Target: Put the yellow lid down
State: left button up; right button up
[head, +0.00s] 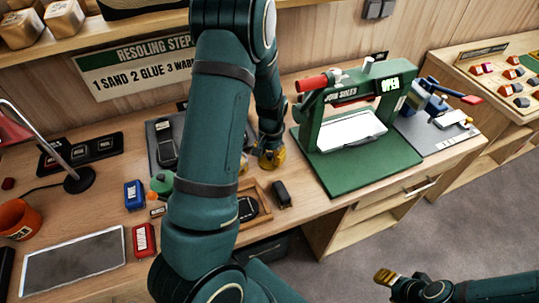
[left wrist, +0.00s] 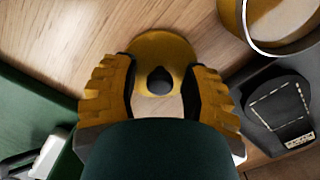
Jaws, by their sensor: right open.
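The yellow lid (left wrist: 160,45) is a round disc with a dark knob (left wrist: 160,81) at its centre. In the left wrist view it lies over the wooden bench top, and I cannot tell for sure whether it touches it. My left gripper (left wrist: 160,90) has its yellow fingers on either side of the knob, with gaps between pads and knob. My right gripper (head: 385,278) is open and empty over the floor at the front.
A yellow-rimmed pot (left wrist: 285,25) stands near the lid, beside a dark shoe-sole-like piece (left wrist: 282,108). The green press (head: 355,165) stands right of my left gripper. A wooden tray (head: 262,207) and a small black object (head: 281,194) lie in front of it.

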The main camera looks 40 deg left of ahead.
aim_at(271, 153)
pick_arm(q)
jog(key=shift+r, duration=0.1)
jog(key=shift+r, duration=0.25)
notch_tip(271, 153, up, 12)
jog(key=p, duration=0.2)
jog(key=shift+w+f, duration=0.15)
jog(key=shift+w, duration=0.2)
